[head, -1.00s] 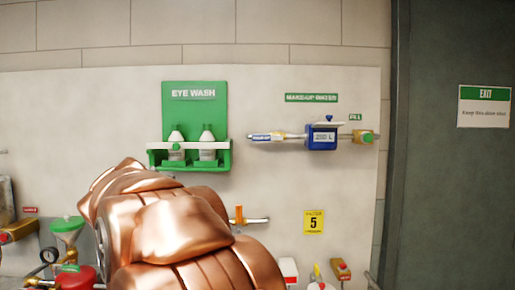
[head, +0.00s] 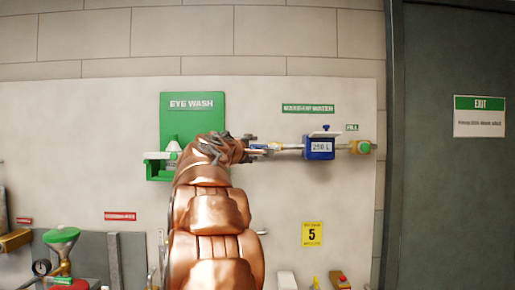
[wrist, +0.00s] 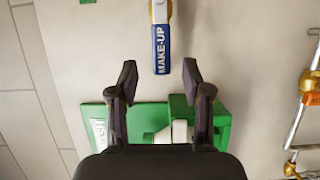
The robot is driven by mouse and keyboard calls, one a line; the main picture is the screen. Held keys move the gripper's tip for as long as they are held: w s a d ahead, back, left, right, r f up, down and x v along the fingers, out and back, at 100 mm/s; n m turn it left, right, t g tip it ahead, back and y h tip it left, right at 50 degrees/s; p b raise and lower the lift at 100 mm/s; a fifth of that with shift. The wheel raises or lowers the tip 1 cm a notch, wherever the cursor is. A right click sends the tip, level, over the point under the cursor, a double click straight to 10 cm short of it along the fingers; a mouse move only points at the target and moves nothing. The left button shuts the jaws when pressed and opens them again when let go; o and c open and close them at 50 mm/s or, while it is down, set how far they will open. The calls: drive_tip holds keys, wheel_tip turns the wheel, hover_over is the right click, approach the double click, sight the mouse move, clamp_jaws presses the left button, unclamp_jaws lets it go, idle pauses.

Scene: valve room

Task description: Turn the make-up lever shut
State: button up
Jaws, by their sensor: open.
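The make-up lever (wrist: 161,48) has a blue sleeve with white "MAKE-UP" lettering and a brass end in the wrist view. In the head view the lever (head: 263,147) lies level, in line with the make-up pipe, left of the blue meter (head: 319,147) reading 250 L. My gripper (wrist: 159,70) is open, one finger each side of the lever's free end in the picture. It holds nothing, and gaps show on both sides. I cannot tell whether the fingers reach the lever's depth. In the head view my gripper (head: 245,147) is at the lever's left end.
The green eye wash station (head: 192,104) is behind my arm, with one bottle hidden; its board (wrist: 215,125) shows below the fingers in the wrist view. Copper piping with an orange tag (wrist: 311,99) stands at the wrist view's right.

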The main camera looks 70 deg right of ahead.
sight(257, 148)
drive_tip(key=d+p, duration=0.1)
drive_tip(key=d, duration=0.3)
drive_tip(key=shift+w+d+p, duration=0.1)
drive_tip(key=shift+d+p, duration=0.15)
drive_tip(key=shift+p, duration=0.1)
drive_tip(key=shift+d+f, duration=0.1)
drive_tip(key=shift+d, duration=0.55)
drive_tip(key=shift+c, duration=0.4)
clamp_jaws()
